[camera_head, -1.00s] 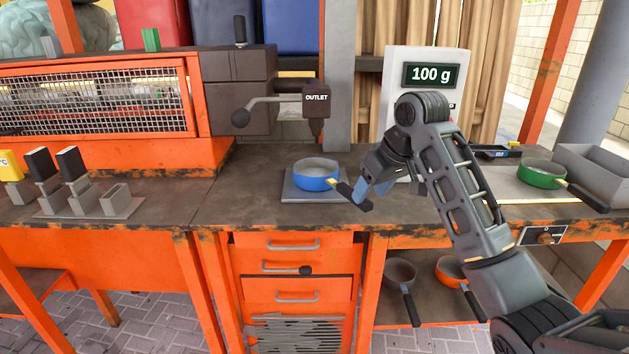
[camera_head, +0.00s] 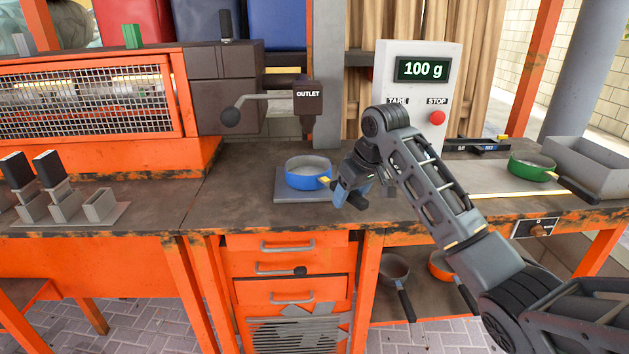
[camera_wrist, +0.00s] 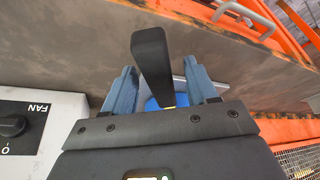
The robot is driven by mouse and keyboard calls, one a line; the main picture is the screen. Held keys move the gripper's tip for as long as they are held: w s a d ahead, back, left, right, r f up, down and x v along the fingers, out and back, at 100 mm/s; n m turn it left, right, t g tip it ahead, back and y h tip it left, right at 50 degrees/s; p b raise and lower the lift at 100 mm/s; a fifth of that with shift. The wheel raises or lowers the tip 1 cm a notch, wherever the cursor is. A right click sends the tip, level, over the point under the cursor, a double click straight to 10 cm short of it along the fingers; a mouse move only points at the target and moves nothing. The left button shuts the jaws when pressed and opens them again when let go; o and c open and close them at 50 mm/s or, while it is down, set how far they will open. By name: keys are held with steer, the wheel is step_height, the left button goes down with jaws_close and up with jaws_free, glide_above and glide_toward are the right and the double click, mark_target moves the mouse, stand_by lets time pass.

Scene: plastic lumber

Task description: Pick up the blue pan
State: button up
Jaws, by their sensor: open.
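The blue pan (camera_head: 305,174) sits upright on a grey plate (camera_head: 287,198) below the outlet, with its dark handle pointing right and toward the front. My gripper (camera_head: 352,196) is at the handle, its blue fingers on either side of it. In the wrist view the black handle (camera_wrist: 151,60) stands between the two open fingers (camera_wrist: 160,90), with a gap on each side. A small part of the blue pan body (camera_wrist: 152,104) shows beyond the gripper's edge; the rest is hidden by the gripper.
The scale display (camera_head: 421,69) reads 100 g behind my arm. The outlet (camera_head: 308,96) hangs above and behind the pan. A green pan (camera_head: 532,168) and a grey bin (camera_head: 590,165) are at right. Two pans hang or rest on the lower shelf.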

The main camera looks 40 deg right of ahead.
steer(key=shift+f, duration=0.15)
jaws_close()
stand_by(0.4)
steer(key=shift+w, duration=0.1)
